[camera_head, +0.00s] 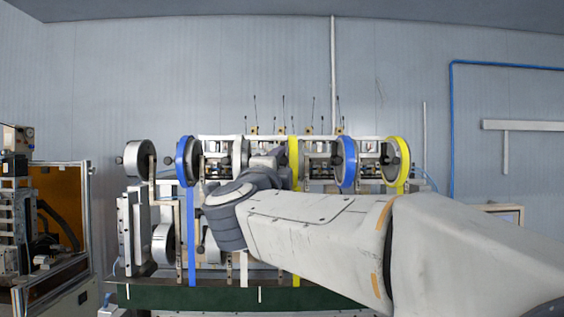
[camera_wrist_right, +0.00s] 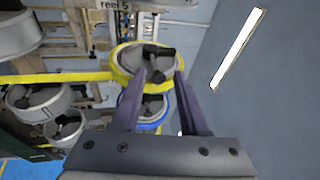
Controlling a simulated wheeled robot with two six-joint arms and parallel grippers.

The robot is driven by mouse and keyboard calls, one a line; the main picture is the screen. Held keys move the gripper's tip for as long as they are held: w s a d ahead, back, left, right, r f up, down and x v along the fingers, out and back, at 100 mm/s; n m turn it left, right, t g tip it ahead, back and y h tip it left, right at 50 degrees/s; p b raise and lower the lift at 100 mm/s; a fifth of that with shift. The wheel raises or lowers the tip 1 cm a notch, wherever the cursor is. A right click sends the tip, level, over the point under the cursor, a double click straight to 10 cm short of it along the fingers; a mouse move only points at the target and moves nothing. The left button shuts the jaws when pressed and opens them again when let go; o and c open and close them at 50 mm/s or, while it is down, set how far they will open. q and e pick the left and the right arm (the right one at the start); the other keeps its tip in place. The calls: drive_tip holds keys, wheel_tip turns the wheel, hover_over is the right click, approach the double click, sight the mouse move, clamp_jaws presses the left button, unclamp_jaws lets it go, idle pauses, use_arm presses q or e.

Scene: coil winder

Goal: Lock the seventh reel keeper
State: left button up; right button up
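My right arm reaches across the head view to the winder, and its gripper end (camera_head: 268,160) is in front of the upper reel row. In the right wrist view my right gripper (camera_wrist_right: 160,78) has its two dark fingers apart. A black keeper handle (camera_wrist_right: 156,62) shows between and just beyond the fingertips, on the hub of a yellow-rimmed reel (camera_wrist_right: 122,70). Nothing is clearly gripped. I cannot tell from the labels which keeper is the seventh. My left gripper is not in view.
In the wrist view, a blue-rimmed reel (camera_wrist_right: 152,112) and a grey reel (camera_wrist_right: 64,122) with its own black keeper are close by. In the head view, my arm covers much of the lower right winder.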

idle(0.4)
drive_tip(key=shift+s+a+f, duration=0.1)
drive_tip(key=shift+s+a, duration=0.05)
drive_tip(key=shift+s, duration=0.15)
drive_tip(key=s+a+b, duration=0.1)
drive_tip(key=s+b, duration=0.1)
drive_tip(key=s, duration=0.4)
drive_tip(key=shift+s+a, duration=0.15)
drive_tip(key=shift+a, duration=0.2)
drive_tip(key=shift+d, duration=0.1)
